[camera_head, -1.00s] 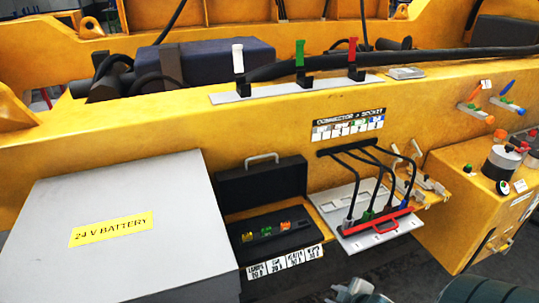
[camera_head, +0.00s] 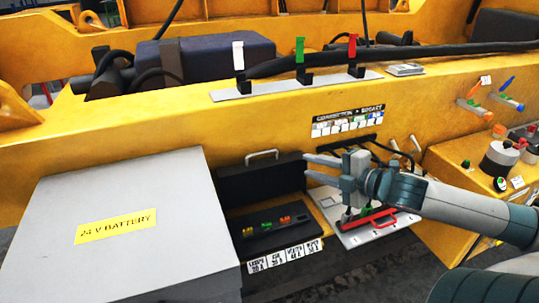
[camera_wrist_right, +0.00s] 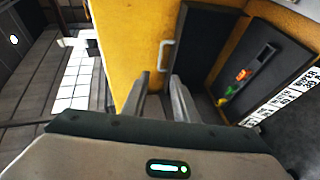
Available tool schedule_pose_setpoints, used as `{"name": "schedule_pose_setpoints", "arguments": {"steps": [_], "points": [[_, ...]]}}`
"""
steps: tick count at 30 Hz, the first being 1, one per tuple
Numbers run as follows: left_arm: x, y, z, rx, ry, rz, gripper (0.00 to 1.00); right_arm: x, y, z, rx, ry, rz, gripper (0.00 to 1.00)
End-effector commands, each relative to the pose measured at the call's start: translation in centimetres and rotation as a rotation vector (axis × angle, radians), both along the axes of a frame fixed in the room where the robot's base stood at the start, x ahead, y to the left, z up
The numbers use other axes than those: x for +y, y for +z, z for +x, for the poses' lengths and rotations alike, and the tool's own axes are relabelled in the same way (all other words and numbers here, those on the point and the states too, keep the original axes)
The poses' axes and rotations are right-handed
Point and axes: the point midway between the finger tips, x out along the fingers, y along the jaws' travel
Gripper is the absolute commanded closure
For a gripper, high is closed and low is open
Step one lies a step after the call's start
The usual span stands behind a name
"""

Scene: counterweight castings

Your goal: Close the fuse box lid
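The black fuse box (camera_head: 240,243) sits on the yellow frame with its lid (camera_head: 240,181) standing open at the back. A grey handle (camera_head: 262,154) is on the lid's top edge. Colored fuses (camera_head: 267,229) show on the box's face. In the right wrist view the lid (camera_wrist_right: 207,45) and its handle (camera_wrist_right: 165,55) are beyond the fingers, and the box (camera_wrist_right: 283,62) is to the right. My right gripper (camera_head: 312,168) is open and empty, its fingers pointing left, close to the lid's right end; contact is not visible. My left gripper is not in view.
A grey 24 V battery box (camera_head: 110,190) stands left of the fuse box. A white connector panel (camera_head: 350,237) with a red bar (camera_head: 368,219) and black cables lies under my right arm. Colored clips (camera_head: 300,50) stand along the beam above.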

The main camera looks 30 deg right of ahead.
Motion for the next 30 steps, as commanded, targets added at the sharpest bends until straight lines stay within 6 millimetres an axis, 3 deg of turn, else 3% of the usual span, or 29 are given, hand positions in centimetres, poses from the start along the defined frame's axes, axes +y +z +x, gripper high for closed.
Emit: {"name": "schedule_pose_setpoints", "arguments": {"steps": [14, 30], "points": [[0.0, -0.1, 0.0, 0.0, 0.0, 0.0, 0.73, 0.0, -0.2, 0.5, 0.001, -0.003, 0.002, 0.73], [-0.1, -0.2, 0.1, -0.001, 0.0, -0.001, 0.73, 0.5, -1.0, 3.6, -0.001, -0.004, 0.003, 0.73]]}}
